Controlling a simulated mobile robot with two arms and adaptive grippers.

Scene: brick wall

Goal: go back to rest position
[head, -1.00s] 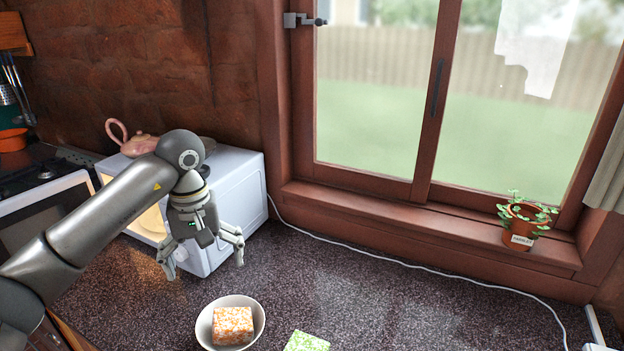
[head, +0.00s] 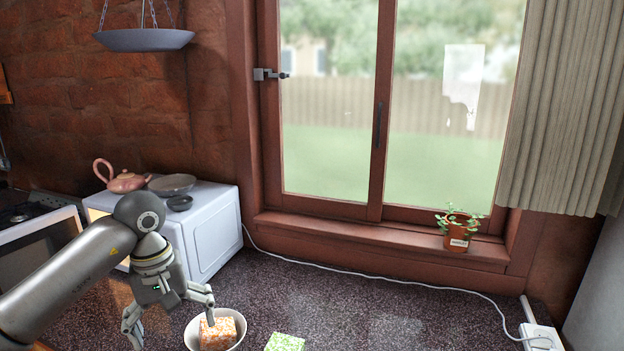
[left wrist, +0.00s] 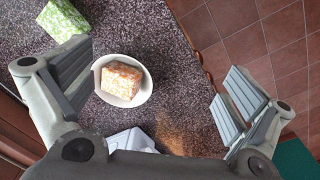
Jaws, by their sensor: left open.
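My left gripper (head: 168,318) is open and empty in the head view, above the dark speckled counter and left of a white bowl (head: 240,344). An orange-and-white block (head: 219,334) sits in the bowl. In the left wrist view my left gripper (left wrist: 155,88) shows its two fingers spread wide. The bowl (left wrist: 143,97) and the orange-and-white block (left wrist: 121,81) show between the fingers, below them. My right gripper is not in view.
A green-and-white block (head: 285,342) lies on the counter right of the bowl. A white microwave (head: 214,229) stands behind my left arm, with a pink teapot (head: 127,182) and dishes on top. A plant pot (head: 457,236) stands on the windowsill. A white cable crosses the counter.

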